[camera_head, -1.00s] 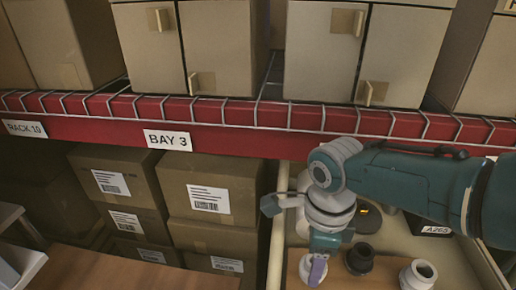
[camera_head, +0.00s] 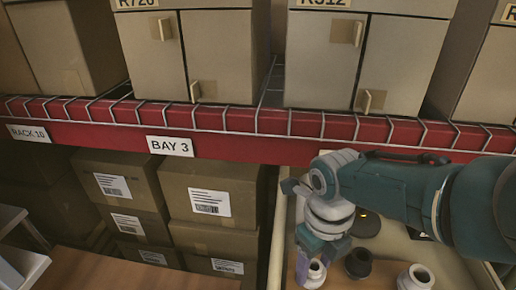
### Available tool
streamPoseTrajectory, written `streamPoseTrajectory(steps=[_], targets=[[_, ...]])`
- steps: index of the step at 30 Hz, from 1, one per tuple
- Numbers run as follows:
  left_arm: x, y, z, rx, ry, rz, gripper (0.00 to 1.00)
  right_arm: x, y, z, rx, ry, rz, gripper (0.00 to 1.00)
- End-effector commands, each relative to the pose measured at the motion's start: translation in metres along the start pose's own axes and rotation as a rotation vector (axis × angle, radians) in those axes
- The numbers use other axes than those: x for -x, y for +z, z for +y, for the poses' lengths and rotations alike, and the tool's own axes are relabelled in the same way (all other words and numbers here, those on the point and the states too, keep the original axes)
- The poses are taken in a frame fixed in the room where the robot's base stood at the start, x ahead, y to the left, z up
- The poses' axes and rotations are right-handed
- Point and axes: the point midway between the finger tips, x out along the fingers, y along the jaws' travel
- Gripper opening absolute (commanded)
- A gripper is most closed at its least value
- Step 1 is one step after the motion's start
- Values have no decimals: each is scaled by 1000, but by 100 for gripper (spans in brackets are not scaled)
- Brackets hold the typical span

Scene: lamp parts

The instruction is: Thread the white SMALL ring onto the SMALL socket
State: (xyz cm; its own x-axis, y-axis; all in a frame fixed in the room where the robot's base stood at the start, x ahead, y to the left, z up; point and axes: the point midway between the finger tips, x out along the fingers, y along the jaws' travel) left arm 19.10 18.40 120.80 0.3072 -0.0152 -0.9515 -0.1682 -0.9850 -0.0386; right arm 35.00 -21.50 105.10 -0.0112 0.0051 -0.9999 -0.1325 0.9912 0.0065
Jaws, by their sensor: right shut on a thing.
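My right gripper (camera_head: 308,270) comes down from the right arm at the lower middle, with its pale purple fingertip low over the work surface. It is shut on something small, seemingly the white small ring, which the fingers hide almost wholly. A small white socket-like part (camera_head: 316,273) with a dark opening shows right beside the fingertip. I cannot tell whether the ring touches it. A black socket (camera_head: 358,263) stands to its right, and a wider white socket (camera_head: 416,277) farther right. My left gripper is not in view.
The parts stand in a shallow pale tray (camera_head: 277,245) with raised walls. A dark round disc (camera_head: 367,224) lies behind the sockets, close to my arm. A red shelf beam (camera_head: 240,147) with wire mesh crosses behind; cardboard boxes (camera_head: 209,195) stand at left.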

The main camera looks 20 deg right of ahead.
Motion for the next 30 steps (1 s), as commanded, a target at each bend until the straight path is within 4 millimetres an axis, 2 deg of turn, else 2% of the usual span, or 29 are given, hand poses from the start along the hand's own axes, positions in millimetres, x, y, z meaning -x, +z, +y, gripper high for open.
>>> streamPoseTrajectory(steps=[7,16,20,30], targets=[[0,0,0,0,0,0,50,0,-2,1,-4,4,6,0],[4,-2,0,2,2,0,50,0,-1,3,-102,10,5,0],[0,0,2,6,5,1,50,0,4,6,-148,14,-10,0],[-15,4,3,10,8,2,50,-3,0,3,-305,11,-1,0]])
